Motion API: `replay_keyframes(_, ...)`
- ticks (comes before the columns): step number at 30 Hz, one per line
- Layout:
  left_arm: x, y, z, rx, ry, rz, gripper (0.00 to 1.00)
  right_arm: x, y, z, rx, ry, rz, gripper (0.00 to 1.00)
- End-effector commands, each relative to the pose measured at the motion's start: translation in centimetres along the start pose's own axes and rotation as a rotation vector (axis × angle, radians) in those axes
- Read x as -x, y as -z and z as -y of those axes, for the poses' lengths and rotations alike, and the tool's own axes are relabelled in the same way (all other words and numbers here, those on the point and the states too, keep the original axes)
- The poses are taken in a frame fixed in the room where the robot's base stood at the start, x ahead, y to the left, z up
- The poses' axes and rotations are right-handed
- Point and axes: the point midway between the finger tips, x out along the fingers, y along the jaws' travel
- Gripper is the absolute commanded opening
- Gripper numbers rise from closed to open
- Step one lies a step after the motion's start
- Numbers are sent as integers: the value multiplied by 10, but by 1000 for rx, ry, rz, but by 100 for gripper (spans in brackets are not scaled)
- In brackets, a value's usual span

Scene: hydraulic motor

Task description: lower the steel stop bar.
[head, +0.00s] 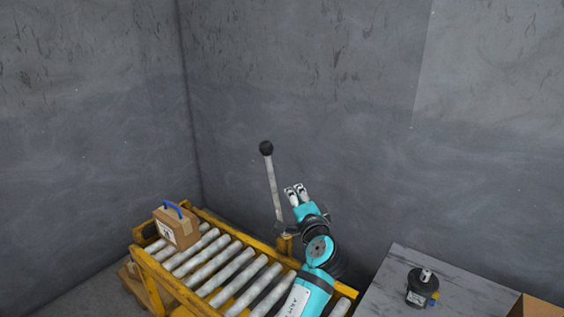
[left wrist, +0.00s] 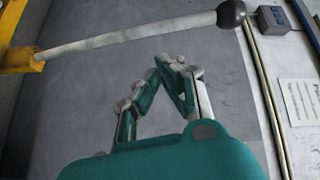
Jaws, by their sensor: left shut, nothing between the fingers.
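The steel stop bar (head: 273,190) is a pale grey rod with a black ball knob (head: 266,148) at its top. It stands nearly upright, leaning slightly left, from a yellow bracket on the conveyor's far side. My left gripper (head: 295,190) is shut and empty, just right of the bar's middle, apart from it in the picture. In the left wrist view the bar (left wrist: 130,35) runs across the top, its knob (left wrist: 231,13) at the right and the yellow bracket (left wrist: 22,60) at the left. The gripper fingers (left wrist: 168,65) meet below the bar. My right gripper is not in view.
A yellow roller conveyor (head: 165,283) runs below the bar. A cardboard box (head: 177,229) with a blue handle stands at its left end. At the right, a grey table (head: 385,290) holds a black motor-like part (head: 421,289).

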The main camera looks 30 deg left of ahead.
Motion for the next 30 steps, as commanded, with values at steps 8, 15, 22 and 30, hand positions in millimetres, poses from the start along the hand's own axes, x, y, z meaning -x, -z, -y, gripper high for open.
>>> replay_keyframes(8,-10,32,48,-94,134,-11,0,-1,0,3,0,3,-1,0)
replay_keyframes(15,-10,32,48,-92,133,-11,0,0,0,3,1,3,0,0)
replay_keyframes(22,-31,32,52,-91,134,-9,0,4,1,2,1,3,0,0)
replay_keyframes(30,-82,33,59,-91,133,-9,0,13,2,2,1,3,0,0)
